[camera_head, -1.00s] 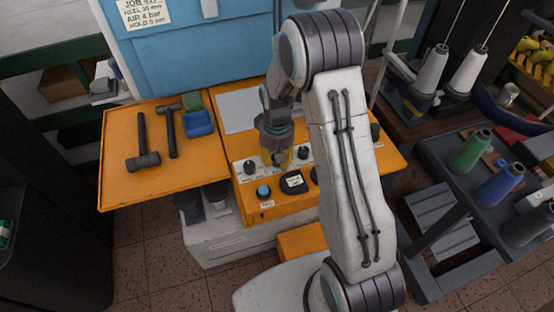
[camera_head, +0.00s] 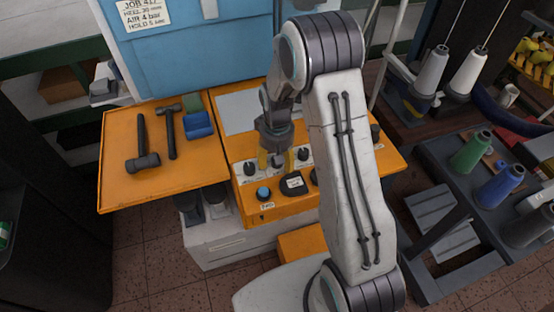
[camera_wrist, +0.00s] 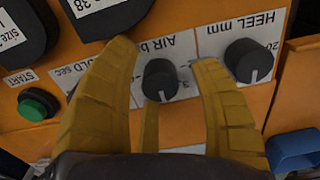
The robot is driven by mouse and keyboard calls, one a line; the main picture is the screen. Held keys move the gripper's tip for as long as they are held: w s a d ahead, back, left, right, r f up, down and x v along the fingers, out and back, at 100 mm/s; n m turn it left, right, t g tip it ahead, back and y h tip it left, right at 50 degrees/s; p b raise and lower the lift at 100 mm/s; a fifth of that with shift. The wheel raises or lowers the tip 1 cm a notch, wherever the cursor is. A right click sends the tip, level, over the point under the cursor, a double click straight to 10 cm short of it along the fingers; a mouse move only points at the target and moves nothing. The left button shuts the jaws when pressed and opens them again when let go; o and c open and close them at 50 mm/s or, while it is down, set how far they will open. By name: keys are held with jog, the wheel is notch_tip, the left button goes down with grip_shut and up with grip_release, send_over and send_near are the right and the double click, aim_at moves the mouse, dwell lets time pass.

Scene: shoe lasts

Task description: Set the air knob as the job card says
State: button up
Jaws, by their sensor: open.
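The job card (camera_head: 143,14) on the blue machine reads AIR 4 bar, with heel 20 mm and a hold line. The black AIR knob (camera_wrist: 159,79) is on the orange panel, its white pointer mark towards the bottom of the wrist view. Its scale is mostly hidden by my fingers. My gripper (camera_wrist: 165,55) is open, with its yellow fingers on either side of the AIR knob and a visible gap to it. In the head view my gripper (camera_head: 277,159) is over the row of small knobs, pointing down.
The HEEL knob (camera_wrist: 248,60) is close beside one finger. A green START button (camera_wrist: 38,103) is on the other side. Hammers (camera_head: 143,150) and a blue tray (camera_head: 199,125) lie on the orange side table.

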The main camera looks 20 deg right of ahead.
jog(key=shift+r, duration=0.15)
notch_tip(320, 180, up, 12)
dwell(0.6)
jog(key=shift+f, duration=0.2)
